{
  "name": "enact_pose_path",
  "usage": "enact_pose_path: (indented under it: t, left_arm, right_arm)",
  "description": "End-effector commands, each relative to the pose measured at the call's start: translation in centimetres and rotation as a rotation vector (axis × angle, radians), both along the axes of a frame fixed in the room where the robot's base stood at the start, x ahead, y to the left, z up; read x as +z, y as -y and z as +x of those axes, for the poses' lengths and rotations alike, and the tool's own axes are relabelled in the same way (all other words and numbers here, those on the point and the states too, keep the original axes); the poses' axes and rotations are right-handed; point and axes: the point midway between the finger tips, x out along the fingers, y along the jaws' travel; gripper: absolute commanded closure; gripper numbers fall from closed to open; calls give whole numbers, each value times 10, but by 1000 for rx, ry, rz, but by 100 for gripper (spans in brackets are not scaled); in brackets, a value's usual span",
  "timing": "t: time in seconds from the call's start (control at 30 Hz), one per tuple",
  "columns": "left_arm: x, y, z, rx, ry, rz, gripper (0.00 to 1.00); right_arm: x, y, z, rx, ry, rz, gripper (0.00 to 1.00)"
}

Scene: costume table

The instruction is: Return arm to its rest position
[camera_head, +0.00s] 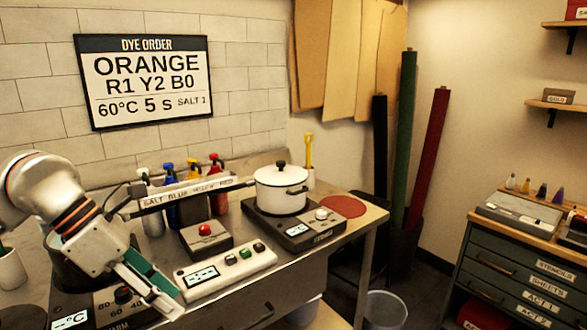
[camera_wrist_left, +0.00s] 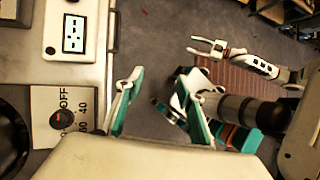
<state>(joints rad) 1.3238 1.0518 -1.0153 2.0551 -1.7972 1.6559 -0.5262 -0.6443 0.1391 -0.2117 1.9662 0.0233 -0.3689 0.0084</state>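My left arm comes in from the left in the head view, with its white and teal gripper (camera_head: 168,290) low over the front edge of the worktable. The head view does not show the right arm.
The worktable (camera_head: 345,228) carries a white pot (camera_head: 281,188) on a hot plate (camera_head: 290,228), a control panel (camera_head: 226,269), a red-button box (camera_head: 206,238) and several dye bottles. A drawer cabinet (camera_head: 520,277) stands at right.

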Motion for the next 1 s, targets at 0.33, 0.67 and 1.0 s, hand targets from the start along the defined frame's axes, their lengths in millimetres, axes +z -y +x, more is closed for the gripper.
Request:
enact_pose_path:
  t: [0.33, 0.67, 1.0]
  left_arm:
    - [-14, 134, -44, -45, -290, -547, 62]
    - [8, 189, -32, 232, -671, -1144, 62]
    - [-62, 146, 33, 861, -1099, -1628, 62]
  right_arm:
    - [-1, 0, -2, 0, -4, 0, 60]
    - [-1, 0, -3, 0, -6, 0, 60]
    - [0, 0, -3, 0, -5, 0, 60]
